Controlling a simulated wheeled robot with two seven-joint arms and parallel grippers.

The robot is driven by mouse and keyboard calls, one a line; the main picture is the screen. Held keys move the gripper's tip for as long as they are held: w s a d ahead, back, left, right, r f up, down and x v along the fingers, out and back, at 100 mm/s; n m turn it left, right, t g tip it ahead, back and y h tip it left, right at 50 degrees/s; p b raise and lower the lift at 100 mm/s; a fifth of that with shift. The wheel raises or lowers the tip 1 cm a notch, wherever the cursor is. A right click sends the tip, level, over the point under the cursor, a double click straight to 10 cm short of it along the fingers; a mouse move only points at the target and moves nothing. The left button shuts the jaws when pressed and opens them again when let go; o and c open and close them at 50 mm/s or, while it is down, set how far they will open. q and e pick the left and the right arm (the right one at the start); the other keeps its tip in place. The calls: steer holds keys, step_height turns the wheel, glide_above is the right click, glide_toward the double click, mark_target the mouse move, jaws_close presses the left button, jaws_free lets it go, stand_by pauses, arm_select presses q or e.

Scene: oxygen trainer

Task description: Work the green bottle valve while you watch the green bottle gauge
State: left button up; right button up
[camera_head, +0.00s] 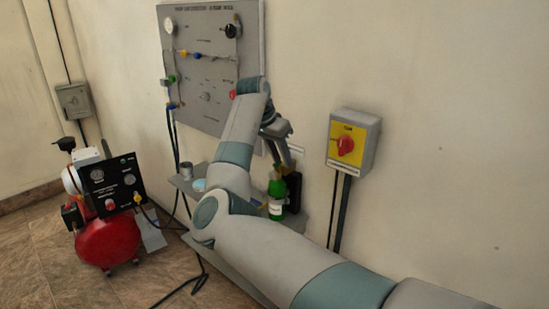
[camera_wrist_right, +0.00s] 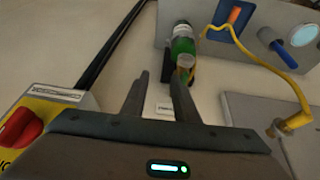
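I cannot make out the valve's shape or a readable gauge on the bottle. My right gripper (camera_head: 280,145) is just above the bottle in the head view. Its fingers are apart with nothing visible between them. My left gripper is not in view.
A yellow box with a red switch (camera_head: 346,146) is on the wall to the right. A grey panel (camera_head: 200,50) hangs behind my arm. The shelf (camera_head: 184,184) holds a cup and a pale disc. A yellow hose (camera_wrist_right: 262,60) curves beside the bottle. A red compressor (camera_head: 108,240) stands left.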

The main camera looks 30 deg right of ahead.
mark_target(274, 164)
steer(key=w+a+r, duration=0.1)
steer(key=a+r, duration=0.1)
steer(key=r, duration=0.4)
steer(key=w+a+r, duration=0.2)
steer(key=a+r, duration=0.1)
steer(key=r, duration=0.4)
steer(key=shift+a+t, duration=0.2)
steer(key=shift+t, duration=0.1)
